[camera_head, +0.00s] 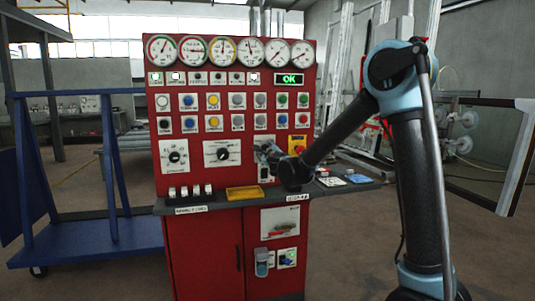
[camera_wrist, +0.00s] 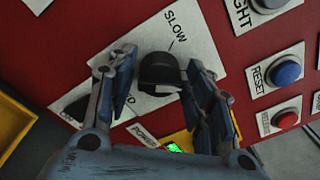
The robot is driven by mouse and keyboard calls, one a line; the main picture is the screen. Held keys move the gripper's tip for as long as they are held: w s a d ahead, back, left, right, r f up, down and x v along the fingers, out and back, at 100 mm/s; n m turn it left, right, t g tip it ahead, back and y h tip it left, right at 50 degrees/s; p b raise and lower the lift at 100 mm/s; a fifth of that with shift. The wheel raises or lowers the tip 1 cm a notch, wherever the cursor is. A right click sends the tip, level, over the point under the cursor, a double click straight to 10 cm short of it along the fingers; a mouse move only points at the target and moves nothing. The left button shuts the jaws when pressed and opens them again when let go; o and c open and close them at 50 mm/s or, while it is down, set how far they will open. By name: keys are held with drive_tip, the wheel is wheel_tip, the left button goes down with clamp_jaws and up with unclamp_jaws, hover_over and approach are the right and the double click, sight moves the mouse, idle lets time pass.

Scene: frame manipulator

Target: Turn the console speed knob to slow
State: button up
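The speed knob (camera_wrist: 160,74) is a round black knob on a white plate (camera_wrist: 196,32) on the red console. The word SLOW and a short mark sit above it in the wrist view. My gripper (camera_wrist: 162,60) is open, with one finger on each side of the knob. The fingers are close to its sides; I cannot tell whether they touch it. The knob's lower part and other labels on the plate are partly hidden, and its exact setting is unclear. In the head view my gripper (camera_head: 267,152) is at the console face and covers the knob.
Blue and red buttons (camera_wrist: 285,73) lie right of the knob. A green power light (camera_wrist: 175,147) is below, partly behind my gripper. In the head view, two dial plates (camera_head: 222,153) are to the left, and a shelf with a yellow tray (camera_head: 244,193) juts out below.

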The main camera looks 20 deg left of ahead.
drive_tip(key=c, duration=0.5)
drive_tip(key=n, duration=0.6)
drive_tip(key=shift+f+n+y, duration=0.1)
drive_tip(key=shift+n+y, duration=0.2)
drive_tip(key=shift+n, duration=0.1)
drive_tip(key=n, duration=0.3)
drive_tip(key=shift+s+f+n, duration=0.1)
drive_tip(key=shift+n, duration=0.2)
drive_tip(key=shift+d+f+n, duration=0.1)
drive_tip(key=shift+n, duration=1.8)
drive_tip(key=shift+y, duration=0.3)
drive_tip(key=o, duration=1)
